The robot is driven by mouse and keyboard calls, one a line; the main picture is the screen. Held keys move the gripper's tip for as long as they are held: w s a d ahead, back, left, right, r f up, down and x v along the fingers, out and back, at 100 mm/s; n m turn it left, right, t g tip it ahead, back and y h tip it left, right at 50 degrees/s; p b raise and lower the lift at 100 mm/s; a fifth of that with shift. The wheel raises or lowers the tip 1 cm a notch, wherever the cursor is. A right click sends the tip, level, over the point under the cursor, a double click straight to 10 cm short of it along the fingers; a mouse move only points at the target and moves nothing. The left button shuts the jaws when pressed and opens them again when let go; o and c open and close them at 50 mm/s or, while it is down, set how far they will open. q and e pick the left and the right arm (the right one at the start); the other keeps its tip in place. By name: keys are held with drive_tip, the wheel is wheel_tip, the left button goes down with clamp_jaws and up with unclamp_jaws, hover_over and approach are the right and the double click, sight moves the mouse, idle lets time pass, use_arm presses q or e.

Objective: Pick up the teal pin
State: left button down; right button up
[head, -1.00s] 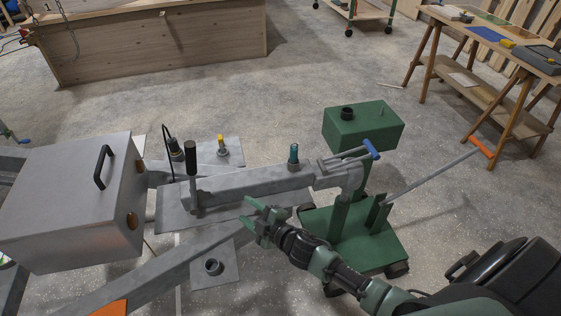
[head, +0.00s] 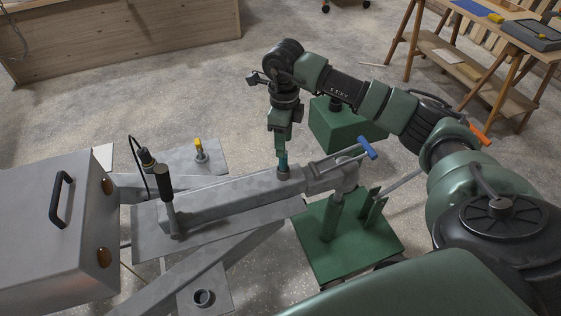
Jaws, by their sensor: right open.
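The teal pin (head: 283,161) stands upright in a grey socket on top of the grey trailer drawbar (head: 235,195), near its coupling end. My right gripper (head: 279,150) points straight down over the pin, with its fingertips at the pin's upper part. It is open; one finger hides part of the pin's top. I cannot tell whether the fingers touch the pin. My left gripper is not in view.
A blue-ended handle (head: 367,148) sits right of the pin, above a green wheeled stand (head: 345,240). A black-gripped lever (head: 164,190) and yellow-topped pin (head: 199,148) stand left. A grey box (head: 40,225) fills the left edge.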

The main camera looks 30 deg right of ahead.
sight(283, 165)
wheel_tip(283, 165, down, 7)
drive_tip(key=shift+s+a+r+p, duration=0.1)
drive_tip(key=shift+s+r+p, duration=0.05)
drive_tip(key=shift+p, duration=0.35)
clamp_jaws()
